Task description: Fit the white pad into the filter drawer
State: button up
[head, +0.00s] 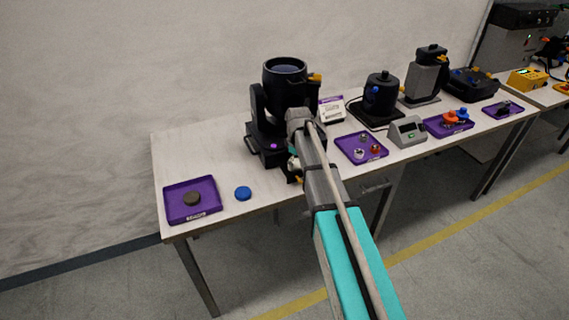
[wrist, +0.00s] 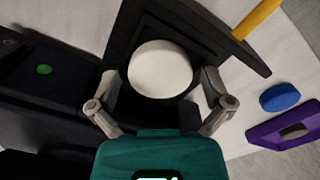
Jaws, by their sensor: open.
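The white pad (wrist: 160,68) is a round disc. In the wrist view it lies flat over the dark, square-edged filter drawer (wrist: 190,22) of the black lamp. I cannot tell whether it is fully seated in the drawer's recess. My gripper (wrist: 161,86) is open, with one finger on each side of the pad and small gaps showing. In the head view the black lamp (head: 285,82) stands on the table, and my arm hides most of the drawer and the gripper.
A blue disc (head: 243,193) lies on the table (head: 225,150), which also shows in the wrist view (wrist: 279,96). Beside it is a purple tray (head: 177,217) with a brown disc (head: 191,198). A yellow lever (wrist: 257,20) sticks out near the drawer. Other devices and trays stand to the right.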

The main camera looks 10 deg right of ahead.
jog(key=shift+r, duration=0.1)
notch_tip(320, 180, up, 8)
jog(key=p, duration=0.8)
jog(key=shift+r, duration=0.1)
jog(key=s+a+n, duration=0.4)
jog(key=s+a, duration=0.2)
jog(key=a, duration=0.4)
jog(key=s+a+r+n+p, duration=0.1)
jog(key=s+a+n, duration=0.3)
jog(key=a, duration=0.7)
jog(key=shift+s+n, duration=0.3)
jog(key=shift+s, duration=0.8)
jog(key=shift+d, duration=0.1)
jog(key=s+d+m, duration=0.6)
jog(key=d+m, duration=0.3)
jog(key=d, duration=0.2)
jog(key=s+d+m, duration=0.6)
jog(key=d+m, duration=0.3)
jog(key=d, duration=0.2)
jog(key=shift+d+m, duration=0.3)
jog(key=shift+d, duration=0.05)
